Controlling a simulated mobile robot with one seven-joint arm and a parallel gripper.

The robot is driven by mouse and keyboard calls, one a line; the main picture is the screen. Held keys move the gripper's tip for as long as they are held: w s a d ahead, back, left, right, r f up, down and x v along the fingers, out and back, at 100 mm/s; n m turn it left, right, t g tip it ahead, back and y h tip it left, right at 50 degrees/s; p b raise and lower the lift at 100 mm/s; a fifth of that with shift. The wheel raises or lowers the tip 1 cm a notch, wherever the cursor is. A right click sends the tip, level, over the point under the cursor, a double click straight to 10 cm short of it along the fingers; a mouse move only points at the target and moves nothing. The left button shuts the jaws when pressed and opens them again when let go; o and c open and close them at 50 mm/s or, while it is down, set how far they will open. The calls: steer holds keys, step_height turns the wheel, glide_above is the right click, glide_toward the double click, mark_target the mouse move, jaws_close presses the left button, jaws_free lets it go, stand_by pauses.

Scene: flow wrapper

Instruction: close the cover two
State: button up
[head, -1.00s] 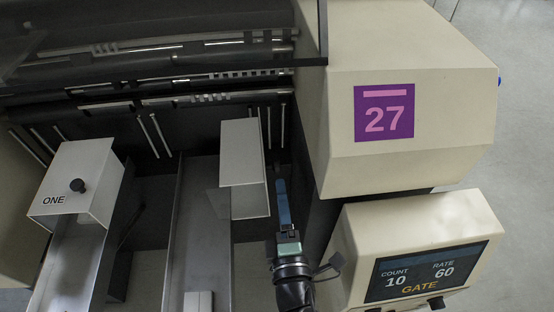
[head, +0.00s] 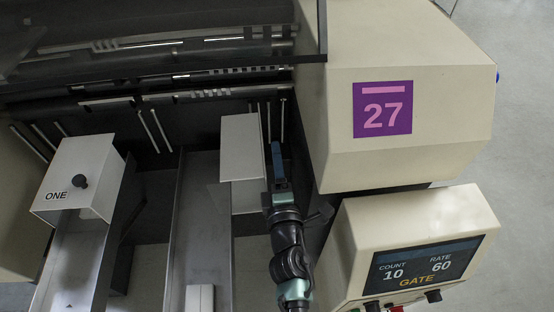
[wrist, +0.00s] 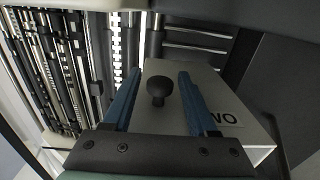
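Cover two (head: 241,148) is a pale grey panel standing swung up at the right side of the middle lane (head: 197,215). In the head view its knob and label are turned away from me. In the wrist view cover two (wrist: 200,82) shows a dark round knob (wrist: 158,92) and part of its lettering, "WO". My gripper (head: 277,150) is at the right side of cover two, pointing toward the back of the machine. In the wrist view my gripper (wrist: 157,76) is open, its blue fingers on either side of the knob with gaps to it.
Cover one (head: 75,170), with its black knob, lies over the left lane. The beige housing marked 27 (head: 410,95) and the control panel (head: 420,262) reading "GATE" stand close to the right of my arm. Rods and bars (head: 160,92) run across the back.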

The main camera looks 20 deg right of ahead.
jaws_close()
stand_by(1.2)
